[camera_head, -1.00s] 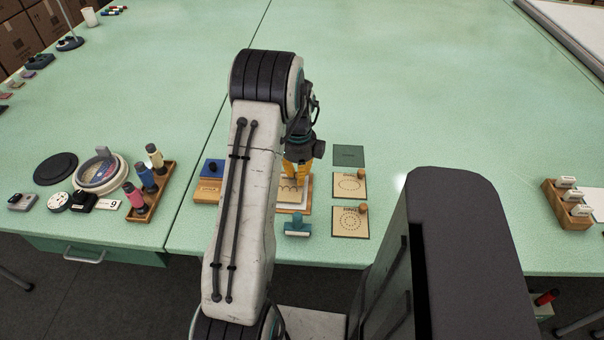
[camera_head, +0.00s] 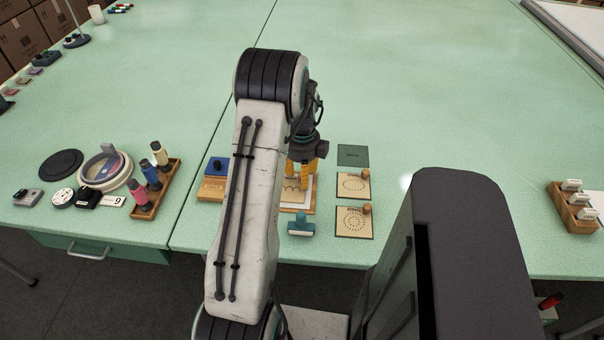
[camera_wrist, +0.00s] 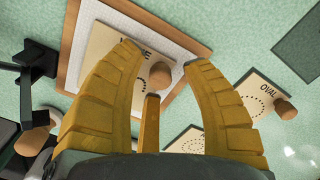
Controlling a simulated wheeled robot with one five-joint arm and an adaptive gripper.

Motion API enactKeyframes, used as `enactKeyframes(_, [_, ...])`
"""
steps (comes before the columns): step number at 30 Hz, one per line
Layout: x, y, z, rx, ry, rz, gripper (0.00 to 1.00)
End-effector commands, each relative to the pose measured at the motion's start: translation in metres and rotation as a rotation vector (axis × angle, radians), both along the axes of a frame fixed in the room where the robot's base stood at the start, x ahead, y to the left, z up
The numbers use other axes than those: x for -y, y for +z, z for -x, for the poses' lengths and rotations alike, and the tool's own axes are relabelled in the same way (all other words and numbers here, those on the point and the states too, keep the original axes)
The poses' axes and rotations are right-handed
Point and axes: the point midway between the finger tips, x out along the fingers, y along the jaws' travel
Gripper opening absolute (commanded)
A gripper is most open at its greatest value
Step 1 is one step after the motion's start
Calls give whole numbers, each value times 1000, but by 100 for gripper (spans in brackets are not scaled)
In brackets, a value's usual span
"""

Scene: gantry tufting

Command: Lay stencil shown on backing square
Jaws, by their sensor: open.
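My gripper (camera_head: 302,175) has its yellow fingers spread, and the wrist view shows them apart (camera_wrist: 163,57) on either side of a round wooden knob (camera_wrist: 160,76). The knob stands on a tan stencil (camera_wrist: 98,52), whose lettering is partly hidden by a finger; a wavy line on it shows in the head view (camera_head: 291,186). The stencil lies over the white backing square (camera_wrist: 184,50), which shows as a border around it. The backing rests on a wooden board (camera_wrist: 203,46). My arm hides the left part of this in the head view.
An oval stencil (camera_head: 350,185) and a dotted ring stencil (camera_head: 353,222) lie to the right, below a dark green square (camera_head: 353,156). A teal-handled tool (camera_head: 301,225) stands in front of the board. A blue-topped block (camera_head: 217,166) is left.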

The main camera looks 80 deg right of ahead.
Motion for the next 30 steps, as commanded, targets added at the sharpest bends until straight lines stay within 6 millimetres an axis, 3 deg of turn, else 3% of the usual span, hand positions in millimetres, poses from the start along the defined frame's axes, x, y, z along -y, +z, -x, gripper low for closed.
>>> enactKeyframes(5, [1, 14, 0, 0, 0, 5, 44])
enactKeyframes(21, [1, 98, 0, 0, 0, 4, 44])
enactKeyframes(30, [1, 118, 0, -1, 0, 2, 44])
